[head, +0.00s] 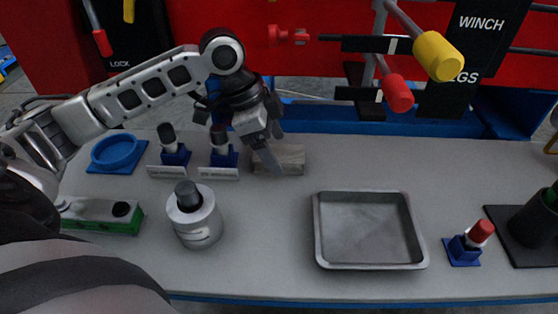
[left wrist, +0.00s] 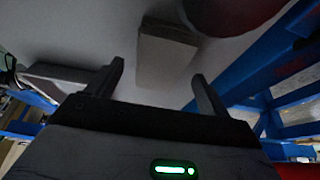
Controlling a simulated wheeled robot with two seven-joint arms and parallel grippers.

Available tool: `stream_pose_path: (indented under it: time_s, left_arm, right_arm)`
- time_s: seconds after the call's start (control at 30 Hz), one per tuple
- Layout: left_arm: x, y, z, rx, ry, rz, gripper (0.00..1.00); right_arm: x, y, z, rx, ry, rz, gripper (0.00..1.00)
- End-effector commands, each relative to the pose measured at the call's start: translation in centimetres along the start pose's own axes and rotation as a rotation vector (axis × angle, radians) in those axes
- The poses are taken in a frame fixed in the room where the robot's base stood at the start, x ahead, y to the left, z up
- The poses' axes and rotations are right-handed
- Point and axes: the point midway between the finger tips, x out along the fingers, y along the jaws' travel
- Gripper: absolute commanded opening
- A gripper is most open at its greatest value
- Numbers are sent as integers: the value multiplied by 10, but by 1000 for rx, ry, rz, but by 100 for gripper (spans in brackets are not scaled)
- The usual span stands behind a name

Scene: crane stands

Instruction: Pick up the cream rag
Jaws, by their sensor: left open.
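The cream rag (head: 291,160) looks like a pale, folded, block-shaped bundle lying on the grey bench near its back edge. My left gripper (head: 270,148) is above its left part and hides some of it in the head view. In the left wrist view the rag (left wrist: 165,52) lies beyond the open fingers of my left gripper (left wrist: 158,78), roughly between their tips, with nothing held. I cannot tell whether a fingertip touches it. My right gripper is in neither view.
Small blue stands (head: 222,158) with dark-capped items are just left of the gripper. A blue round dish (head: 117,151), a grey canister (head: 194,222) and a metal tray (head: 368,264) are also on the bench. Red and yellow-ended levers (head: 438,56) stick out above.

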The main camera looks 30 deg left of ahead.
Motion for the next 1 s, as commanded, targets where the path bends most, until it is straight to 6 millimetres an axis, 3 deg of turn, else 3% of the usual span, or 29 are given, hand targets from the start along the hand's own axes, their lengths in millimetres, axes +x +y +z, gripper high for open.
stream_pose_path:
  time_s: [0.13, 1.0]
  left_arm:
    - [11, 0, 0, 0, 0, -1, 80]
    - [14, 0, 2, 0, 0, 0, 80]
  right_arm:
    - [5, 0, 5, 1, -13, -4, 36]
    - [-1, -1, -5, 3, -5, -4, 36]
